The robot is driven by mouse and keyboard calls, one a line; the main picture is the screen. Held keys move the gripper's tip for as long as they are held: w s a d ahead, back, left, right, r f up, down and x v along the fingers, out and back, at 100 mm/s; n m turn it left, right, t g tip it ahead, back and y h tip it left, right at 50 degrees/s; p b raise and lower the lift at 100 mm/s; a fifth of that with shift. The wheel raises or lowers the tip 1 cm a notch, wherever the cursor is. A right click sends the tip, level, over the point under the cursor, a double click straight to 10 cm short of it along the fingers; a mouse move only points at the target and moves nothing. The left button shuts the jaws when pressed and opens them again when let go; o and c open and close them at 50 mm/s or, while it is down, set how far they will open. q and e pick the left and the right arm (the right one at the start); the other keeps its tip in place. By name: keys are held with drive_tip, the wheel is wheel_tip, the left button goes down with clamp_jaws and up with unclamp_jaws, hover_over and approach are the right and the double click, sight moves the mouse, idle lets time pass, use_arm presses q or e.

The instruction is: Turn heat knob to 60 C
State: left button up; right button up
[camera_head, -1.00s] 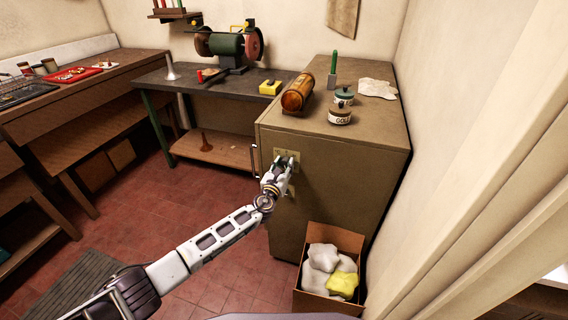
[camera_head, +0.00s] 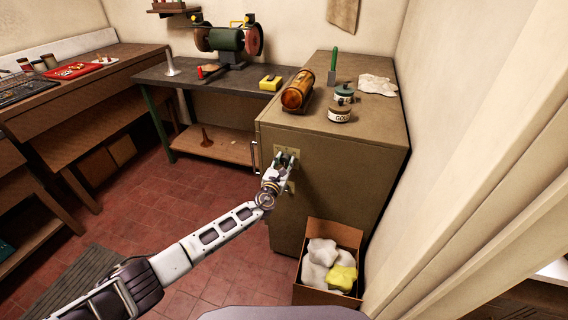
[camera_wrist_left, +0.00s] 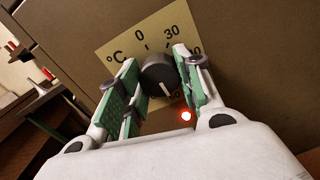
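The heat knob (camera_wrist_left: 158,75) is a round black knob with a white pointer line, on a pale dial plate (camera_wrist_left: 120,48) on the cabinet's side. The dial reads °C, 0 and 30; markings further round are partly hidden by a finger and the knob. The pointer slants down and slightly right in the left wrist view. My left gripper (camera_wrist_left: 158,68) has its green-padded fingers on both sides of the knob, seemingly touching it. In the head view the left gripper (camera_head: 284,162) is at the plate (camera_head: 292,153) and hides the knob. My right gripper is not in view.
A grey workbench (camera_head: 200,82) is behind.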

use_arm(q)
drive_tip(key=o, duration=0.4)
drive_tip(key=shift+s+f, duration=0.1)
drive_tip(key=shift+f, duration=0.35)
drive_tip(key=shift+r, duration=0.3)
drive_tip(key=shift+s, duration=0.1)
drive_tip(key=shift+v, duration=5.9)
